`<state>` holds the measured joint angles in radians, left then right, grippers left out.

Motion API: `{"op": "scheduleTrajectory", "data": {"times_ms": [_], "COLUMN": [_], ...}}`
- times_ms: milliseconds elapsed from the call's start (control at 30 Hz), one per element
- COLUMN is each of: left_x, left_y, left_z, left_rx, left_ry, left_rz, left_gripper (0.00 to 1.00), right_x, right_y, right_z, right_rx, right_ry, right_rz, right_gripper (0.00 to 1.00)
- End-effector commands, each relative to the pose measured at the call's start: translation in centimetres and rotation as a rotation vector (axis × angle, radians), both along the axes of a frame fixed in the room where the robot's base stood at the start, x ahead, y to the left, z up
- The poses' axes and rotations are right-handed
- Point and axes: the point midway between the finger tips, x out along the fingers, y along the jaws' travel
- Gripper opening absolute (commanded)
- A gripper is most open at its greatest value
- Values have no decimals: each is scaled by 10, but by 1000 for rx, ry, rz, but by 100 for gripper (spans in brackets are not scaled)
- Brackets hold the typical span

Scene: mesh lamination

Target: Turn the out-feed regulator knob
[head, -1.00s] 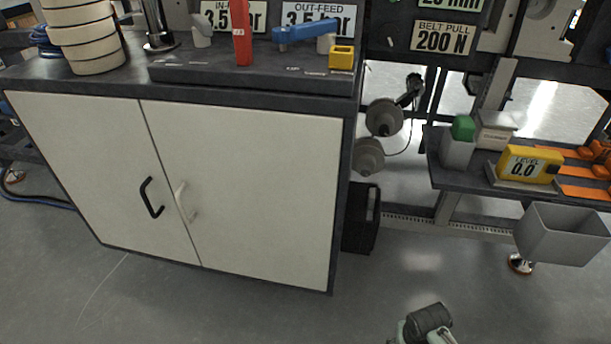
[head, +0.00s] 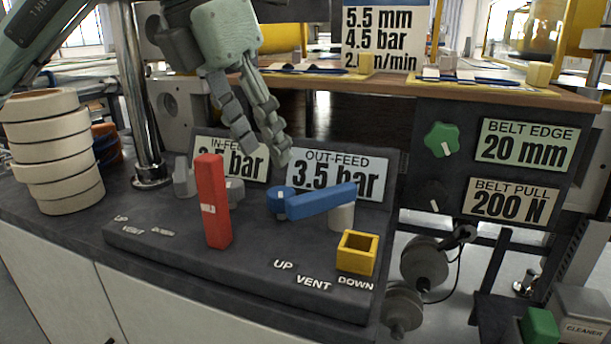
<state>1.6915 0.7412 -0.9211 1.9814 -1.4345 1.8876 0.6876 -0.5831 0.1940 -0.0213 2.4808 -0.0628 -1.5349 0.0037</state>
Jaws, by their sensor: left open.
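The panel has an IN-FEED display (head: 240,158) and an OUT-FEED display (head: 335,172), both reading 3.5 bar. A grey knob (head: 236,190), partly hidden behind the red lever (head: 214,205), sits left of the OUT-FEED display and looks like the out-feed regulator knob. Another grey knob (head: 184,178) sits left of the IN-FEED display. My left gripper (head: 264,152) is open and points down in front of the displays, above and right of the partly hidden knob. It appears apart from that knob and covers parts of both displays. My right gripper is out of view.
The red lever stands upright. A blue lever (head: 325,200) lies nearly level to the right, near a yellow square socket (head: 357,252). A metal post (head: 140,100) and stacked rolls (head: 55,150) stand left. A green knob (head: 441,140) is on the right panel.

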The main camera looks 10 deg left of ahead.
Motion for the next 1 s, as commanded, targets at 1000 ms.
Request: {"op": "scheduleTrajectory", "data": {"times_ms": [1000], "left_x": [24], "left_y": [-15], "left_z": [-71], "left_rx": [7], "left_ry": [2], "left_rz": [2], "left_gripper": [27], "right_x": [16], "right_y": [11], "right_z": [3], "right_rx": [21], "right_ry": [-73], "right_rz": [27], "right_gripper": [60]}}
